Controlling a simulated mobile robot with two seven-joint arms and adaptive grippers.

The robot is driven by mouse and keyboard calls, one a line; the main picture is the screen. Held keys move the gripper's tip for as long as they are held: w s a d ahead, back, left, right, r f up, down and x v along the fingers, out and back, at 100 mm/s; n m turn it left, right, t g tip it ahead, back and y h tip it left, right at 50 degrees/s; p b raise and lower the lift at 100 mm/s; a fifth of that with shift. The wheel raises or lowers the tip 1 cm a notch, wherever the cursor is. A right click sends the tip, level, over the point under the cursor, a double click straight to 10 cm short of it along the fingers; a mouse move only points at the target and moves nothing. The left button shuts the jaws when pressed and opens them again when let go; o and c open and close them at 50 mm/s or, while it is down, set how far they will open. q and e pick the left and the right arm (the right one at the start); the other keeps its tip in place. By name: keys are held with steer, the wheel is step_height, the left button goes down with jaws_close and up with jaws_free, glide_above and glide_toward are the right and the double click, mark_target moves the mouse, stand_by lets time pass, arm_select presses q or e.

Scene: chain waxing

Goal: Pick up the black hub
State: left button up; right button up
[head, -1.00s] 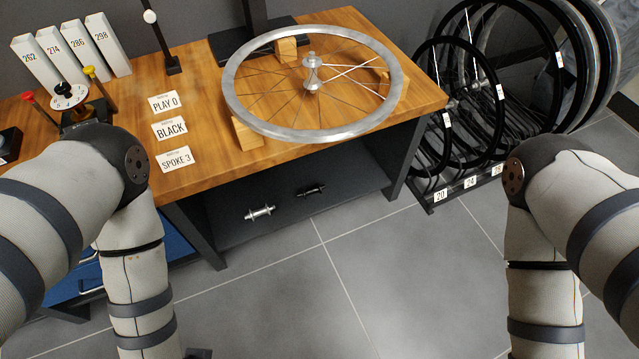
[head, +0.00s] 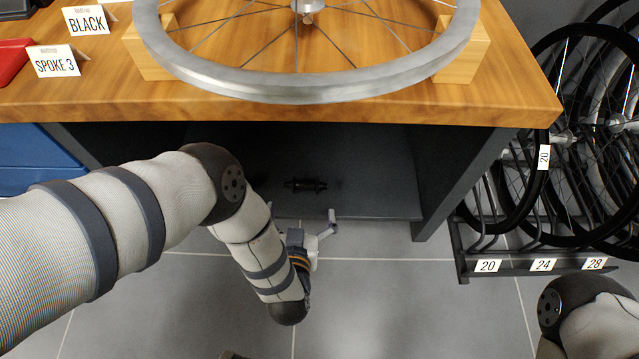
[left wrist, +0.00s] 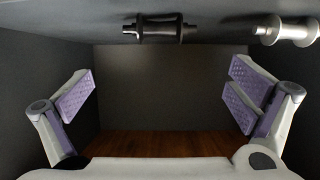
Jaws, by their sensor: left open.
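The black hub (head: 305,184) lies on the dark lower shelf under the workbench. It also shows at the top middle of the left wrist view (left wrist: 160,27). My left gripper (head: 318,238) is in front of the shelf, below the hub in the head view and apart from it. In the left wrist view its two purple-padded fingers (left wrist: 163,97) are wide apart with nothing between them. My right arm shows only at the lower right of the head view; its gripper is out of sight.
A silver hub (left wrist: 288,30) lies on the shelf beside the black one. The wooden benchtop (head: 370,108) overhangs the shelf and carries a wheel rim (head: 300,88) on wooden blocks. A dark bench leg (head: 465,165) and a wheel rack (head: 540,268) stand to the right.

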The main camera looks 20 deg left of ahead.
mark_target(305, 183)
arm_select(q)
steer(key=b+x, duration=0.3)
steer(key=x, duration=0.2)
steer(key=f+b+x, duration=0.1)
steer(key=b+x, duration=0.2)
steer(key=x, duration=0.3)
steer(key=shift+s+d, duration=0.1)
steer(key=shift+s, duration=0.15)
steer(key=shift+w, duration=0.45)
steer(key=c, duration=1.2)
arm_select(e)
steer(key=shift+g, duration=0.4)
steer(key=f, duration=0.3)
steer(key=s+f, duration=0.1)
steer(key=shift+s+a+f, duration=0.1)
steer(key=shift+a+f, duration=0.1)
steer(key=shift+a, duration=0.05)
